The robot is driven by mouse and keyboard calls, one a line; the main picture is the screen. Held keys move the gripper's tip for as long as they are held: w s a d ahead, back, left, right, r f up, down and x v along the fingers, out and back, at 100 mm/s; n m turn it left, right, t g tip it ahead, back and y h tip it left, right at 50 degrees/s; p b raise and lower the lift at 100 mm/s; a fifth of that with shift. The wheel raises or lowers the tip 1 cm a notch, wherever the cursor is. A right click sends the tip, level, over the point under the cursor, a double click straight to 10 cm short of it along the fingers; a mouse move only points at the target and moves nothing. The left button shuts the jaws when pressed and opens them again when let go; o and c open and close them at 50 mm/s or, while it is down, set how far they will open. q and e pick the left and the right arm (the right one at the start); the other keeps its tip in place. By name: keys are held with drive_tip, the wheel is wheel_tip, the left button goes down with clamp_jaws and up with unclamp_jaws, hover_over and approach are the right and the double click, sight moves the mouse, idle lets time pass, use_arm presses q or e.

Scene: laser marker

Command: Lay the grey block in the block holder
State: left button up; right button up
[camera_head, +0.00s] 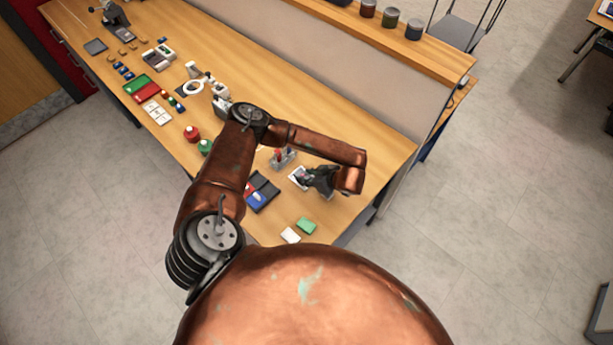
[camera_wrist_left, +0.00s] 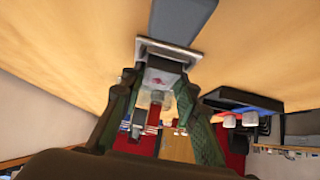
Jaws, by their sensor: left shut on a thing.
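My left gripper (camera_head: 309,179) is low over the near right part of the table and is shut on a small pale grey block. In the left wrist view this block (camera_wrist_left: 165,78) shows between the two fingers, with a reddish mark on its face and a metallic rim at its far edge. A flat grey slab (camera_wrist_left: 184,18) lies just beyond it. In the head view a small grey fixture (camera_head: 283,159) with red parts stands left of the gripper; I cannot tell whether it is the block holder. My right gripper is not in view.
A dark tray (camera_head: 267,187) with red and blue pieces lies left of the gripper. The table's right end is clear.

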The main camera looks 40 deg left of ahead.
use_arm(q)
drive_tip(key=o, duration=1.2)
drive_tip(key=shift+o, duration=0.2)
drive_tip(key=shift+d+r, duration=0.1)
drive_tip(key=shift+d+r, duration=0.25)
drive_tip(key=v, duration=1.1)
